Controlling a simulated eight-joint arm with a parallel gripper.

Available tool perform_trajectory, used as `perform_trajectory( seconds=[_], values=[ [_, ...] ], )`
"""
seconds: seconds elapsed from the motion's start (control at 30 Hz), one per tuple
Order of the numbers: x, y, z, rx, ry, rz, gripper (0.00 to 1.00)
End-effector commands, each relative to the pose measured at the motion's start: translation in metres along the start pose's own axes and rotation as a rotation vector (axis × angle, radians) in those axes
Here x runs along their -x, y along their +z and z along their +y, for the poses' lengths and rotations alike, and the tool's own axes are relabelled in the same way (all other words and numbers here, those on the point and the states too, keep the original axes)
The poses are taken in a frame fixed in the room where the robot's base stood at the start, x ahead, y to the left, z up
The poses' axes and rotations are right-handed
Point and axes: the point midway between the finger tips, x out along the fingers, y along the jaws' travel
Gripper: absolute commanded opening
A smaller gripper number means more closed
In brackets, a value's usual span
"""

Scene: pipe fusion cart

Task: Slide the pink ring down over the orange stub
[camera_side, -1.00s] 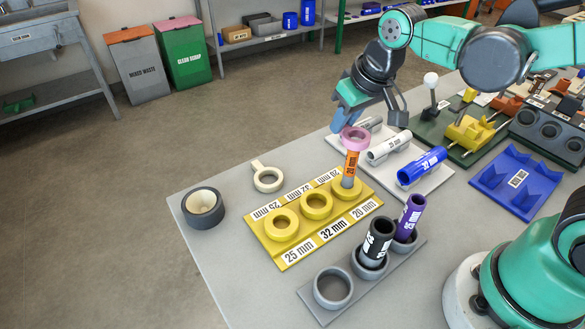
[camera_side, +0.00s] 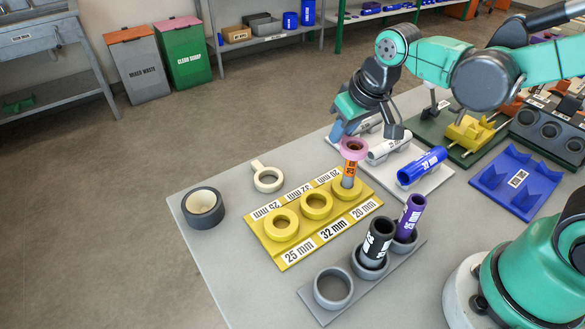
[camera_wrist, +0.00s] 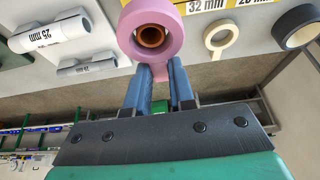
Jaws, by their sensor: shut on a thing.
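The pink ring (camera_side: 354,149) is at the top end of the orange stub (camera_side: 349,169), which stands upright in the 20 mm yellow socket (camera_side: 358,187). In the wrist view the orange stub (camera_wrist: 151,36) shows inside the hole of the pink ring (camera_wrist: 174,21). The ring looks roughly level and around the stub's upper end; most of the stub shows below it. My gripper (camera_side: 342,134) is shut on the ring's tab, and its blue fingers (camera_wrist: 160,78) hold the tab from the side in the wrist view.
A yellow plate (camera_side: 290,252) carries two more rings left of the stub. Black (camera_side: 379,238) and purple (camera_side: 410,213) tubes stand in grey cups in front. White pipes (camera_side: 388,147) and a blue pipe (camera_side: 422,166) lie close on the right. A cream ring (camera_side: 267,180) lies behind.

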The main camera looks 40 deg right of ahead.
Motion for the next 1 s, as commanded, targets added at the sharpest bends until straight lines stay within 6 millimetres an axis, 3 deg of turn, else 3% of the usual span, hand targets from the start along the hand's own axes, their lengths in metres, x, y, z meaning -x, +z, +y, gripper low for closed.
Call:
perform_trajectory(
  seconds=[0.73,0.77,0.87,0.9,1.0],
  values=[
    [-0.0081,0.0034,0.0,0.0,0.0,0.0,0.0],
    [-0.0081,0.0034,0.0,0.0,0.0,0.0,0.22],
    [-0.0081,0.0034,0.0,0.0,0.0,0.0,0.5],
    [-0.0081,0.0034,0.0,0.0,0.0,0.0,0.56],
    [-0.0081,0.0034,0.0,0.0,0.0,0.0,0.56]
  ],
)
